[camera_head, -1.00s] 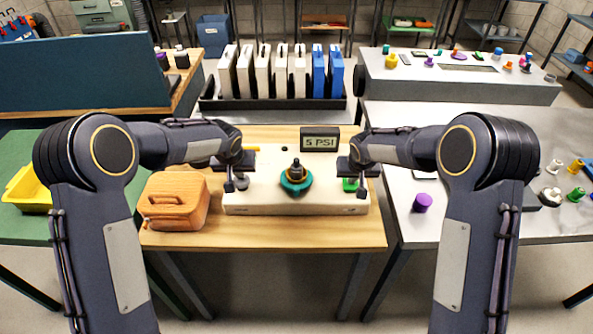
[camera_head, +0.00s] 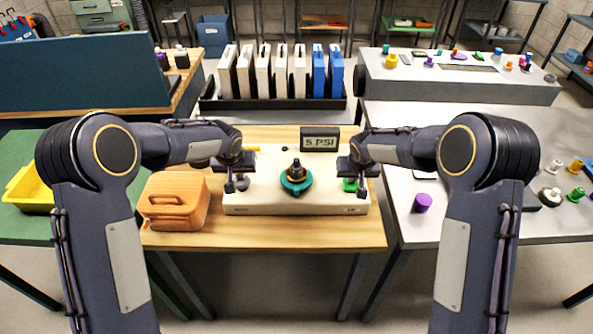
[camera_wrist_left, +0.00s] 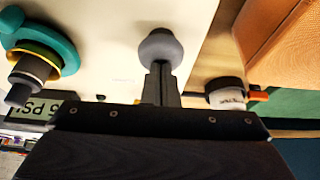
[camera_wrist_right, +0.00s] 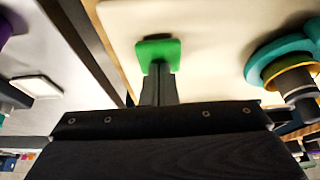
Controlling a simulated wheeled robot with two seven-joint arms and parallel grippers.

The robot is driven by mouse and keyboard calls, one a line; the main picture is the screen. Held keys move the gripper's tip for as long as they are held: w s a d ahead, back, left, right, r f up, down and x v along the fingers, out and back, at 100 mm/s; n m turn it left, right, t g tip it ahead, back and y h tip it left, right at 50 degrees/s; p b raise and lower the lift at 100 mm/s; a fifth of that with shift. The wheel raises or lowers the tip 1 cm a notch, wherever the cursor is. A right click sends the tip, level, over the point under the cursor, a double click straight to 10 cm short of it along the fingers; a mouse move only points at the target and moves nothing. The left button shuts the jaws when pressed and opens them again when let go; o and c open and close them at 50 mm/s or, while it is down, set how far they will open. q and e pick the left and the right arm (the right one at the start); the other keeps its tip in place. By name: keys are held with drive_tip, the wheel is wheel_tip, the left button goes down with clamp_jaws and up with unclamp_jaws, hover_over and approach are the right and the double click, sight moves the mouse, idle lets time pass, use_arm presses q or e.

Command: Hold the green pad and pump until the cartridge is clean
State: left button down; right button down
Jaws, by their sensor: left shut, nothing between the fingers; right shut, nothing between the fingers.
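The pale cleaning station (camera_head: 290,207) stands on the wooden table with a dark cartridge (camera_head: 297,172) upright in a teal ring (camera_head: 296,186) at its middle. The display (camera_head: 319,139) behind it reads 5 PSI. My left gripper (camera_head: 230,186) is shut and empty at the round grey pump button (camera_wrist_left: 160,45) on the station's left; its tips appear to meet the button in the left wrist view. My right gripper (camera_head: 360,190) is shut and empty at the green pad (camera_wrist_right: 158,50) on the station's right; its tips overlap the pad's edge. Exact contact is hard to tell.
A black rack (camera_head: 272,104) with several white and blue cases stands behind. The grey table on the right holds a purple knob (camera_head: 422,203) and several coloured parts. The wooden table's front strip is clear.

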use_arm(q)
drive_tip(key=shift+f, duration=0.6)
drive_tip(key=shift+r, duration=1.1)
wheel_tip(320, 180, up, 7)
idle(0.5)
use_arm(e)
wheel_tip(320, 180, up, 7)
idle(0.7)
idle(0.4)
